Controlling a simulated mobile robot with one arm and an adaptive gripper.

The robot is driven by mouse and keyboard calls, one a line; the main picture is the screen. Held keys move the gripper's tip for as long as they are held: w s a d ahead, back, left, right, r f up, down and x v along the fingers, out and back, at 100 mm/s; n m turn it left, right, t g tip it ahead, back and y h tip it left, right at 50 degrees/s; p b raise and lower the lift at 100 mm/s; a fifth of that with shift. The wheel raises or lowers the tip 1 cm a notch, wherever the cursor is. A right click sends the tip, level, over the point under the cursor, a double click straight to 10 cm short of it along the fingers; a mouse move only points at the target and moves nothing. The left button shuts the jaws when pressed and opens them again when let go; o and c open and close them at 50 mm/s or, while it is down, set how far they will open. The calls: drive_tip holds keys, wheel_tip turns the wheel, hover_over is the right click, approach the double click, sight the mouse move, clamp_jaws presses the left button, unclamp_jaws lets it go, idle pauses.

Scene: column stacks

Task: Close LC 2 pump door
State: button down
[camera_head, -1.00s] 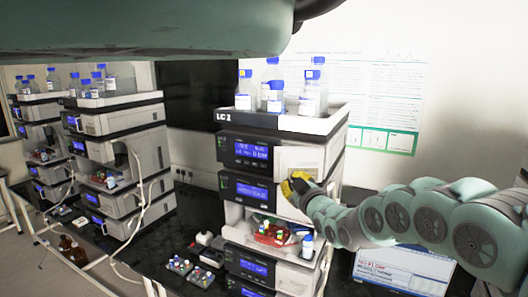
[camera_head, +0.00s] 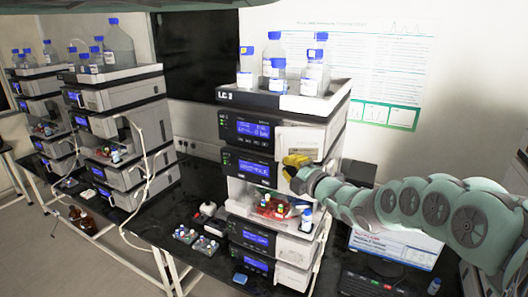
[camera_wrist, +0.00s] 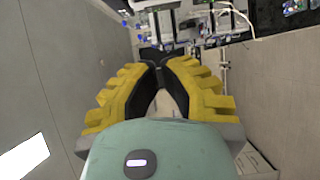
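The LC 2 stack (camera_head: 283,101) stands on the black bench in the middle of the head view. Its label is blurred now but reads LC 2 in the earlier frame. The upper module, apparently the pump, has a blue display (camera_head: 252,130) and a pale front door panel (camera_head: 299,140). The panel looks roughly flush with the front; any small gap cannot be told. My gripper (camera_head: 294,164), with yellow fingers, is just below this panel, at the right of the second module (camera_head: 248,167). Contact cannot be told. In the wrist view my gripper (camera_wrist: 161,68) has its fingertips together, with nothing visible between them.
Bottles with blue caps (camera_head: 274,67) stand on top of the stack. An open bay below holds a red tray (camera_head: 270,206) and vials. Vial racks (camera_head: 196,240) lie on the bench at left. A screen (camera_head: 386,241) and keyboard (camera_head: 369,284) are at right. More stacks (camera_head: 118,98) stand at left.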

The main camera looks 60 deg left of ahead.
drive_tip(key=w+a+b, duration=0.2)
drive_tip(key=a+b, duration=0.6)
drive_tip(key=b, duration=0.4)
drive_tip(key=shift+w+f, duration=0.25)
drive_tip(key=shift+w, duration=0.1)
drive_tip(key=shift+w+a+r, duration=0.1)
drive_tip(key=shift+r, duration=0.05)
drive_tip(key=shift+b, duration=0.3)
